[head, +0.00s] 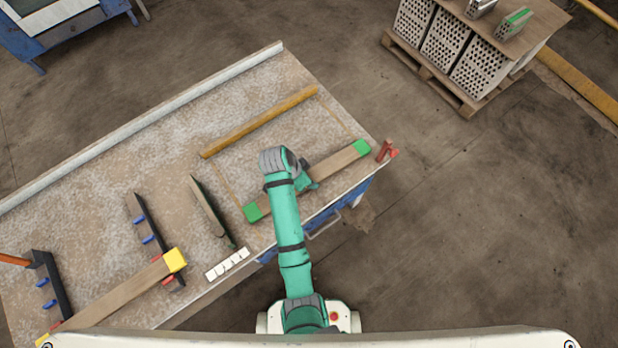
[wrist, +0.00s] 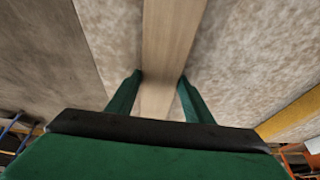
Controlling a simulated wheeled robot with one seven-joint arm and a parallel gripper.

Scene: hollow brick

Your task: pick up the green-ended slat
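The green-ended slat (head: 335,167) is a wooden bar with a green block at each end, at the right front part of the table in the head view. My gripper is over its middle, and my arm hides part of the slat. In the wrist view the bare wood of the slat (wrist: 170,35) runs up the picture between the two fingers of my gripper (wrist: 160,78). One fingertip is at each long edge of the wood. I cannot tell whether they press on it or stand slightly apart.
On the worktable (head: 90,220) lie a yellow-brown bar (head: 260,122), a dark green-handled tool (head: 210,210), a white block strip (head: 228,264) and a yellow-ended slat (head: 118,296) across dark racks. A red clamp-like piece (head: 386,151) is beside the slat's right end. A brick pallet (head: 470,60) stands at back right.

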